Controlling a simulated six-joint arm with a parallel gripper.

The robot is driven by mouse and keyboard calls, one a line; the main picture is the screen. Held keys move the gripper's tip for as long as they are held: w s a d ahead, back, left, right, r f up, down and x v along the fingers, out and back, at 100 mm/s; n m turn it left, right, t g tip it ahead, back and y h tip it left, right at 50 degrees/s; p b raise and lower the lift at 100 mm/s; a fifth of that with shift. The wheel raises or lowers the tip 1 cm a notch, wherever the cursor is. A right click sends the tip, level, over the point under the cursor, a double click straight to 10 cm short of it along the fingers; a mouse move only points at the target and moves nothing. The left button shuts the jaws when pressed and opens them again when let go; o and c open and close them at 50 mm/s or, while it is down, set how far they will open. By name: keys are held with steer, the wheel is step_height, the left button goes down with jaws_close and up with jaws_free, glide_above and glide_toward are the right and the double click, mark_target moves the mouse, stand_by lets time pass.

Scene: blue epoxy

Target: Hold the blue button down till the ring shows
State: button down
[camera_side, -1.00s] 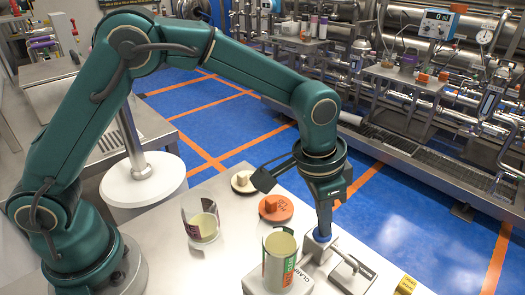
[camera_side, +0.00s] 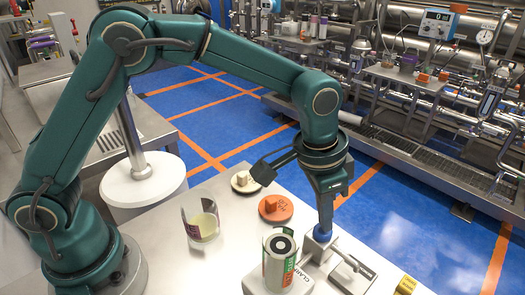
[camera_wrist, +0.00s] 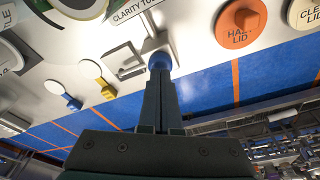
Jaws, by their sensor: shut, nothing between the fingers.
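The blue button (camera_side: 322,235) sits on a grey metal fixture on the pale table. My gripper (camera_side: 324,227) points down with its fingers together, and its tips meet the top of the button. The wrist view also shows the button (camera_wrist: 159,60) at the ends of my closed fingers (camera_wrist: 160,74). How far the button is pressed in is hard to tell. Beside it, a labelled clear vessel (camera_side: 280,268) stands on a white block marked with "CLAR" lettering (camera_side: 252,284). A dark ring (camera_side: 281,245) with a pale centre shows at the vessel's top.
A clear cup with pale contents (camera_side: 203,222) stands to the left. An orange lid (camera_side: 276,209) and a cream lid (camera_side: 244,183) lie behind. A metal bracket (camera_side: 352,268) is right of the button. A yellow piece (camera_side: 405,285) lies near the right table edge.

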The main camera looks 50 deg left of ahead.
step_height(320, 180, up, 7)
stand_by(0.7)
steer(key=s+a+r+n+t, duration=0.3)
steer(key=s+a+r, duration=0.2)
steer(key=a+r, duration=0.45)
steer(key=s+a+f+n, duration=0.1)
steer(key=s+a+f, duration=0.2)
steer(key=s+f, duration=0.1)
steer(key=s+a+f+n+y, duration=0.1)
steer(key=s+a+f+n, duration=0.1)
steer(key=s, duration=0.5)
steer(key=shift+a+f+t, duration=0.3)
steer(key=shift+a+f, duration=0.4)
steer(key=shift+f, duration=0.25)
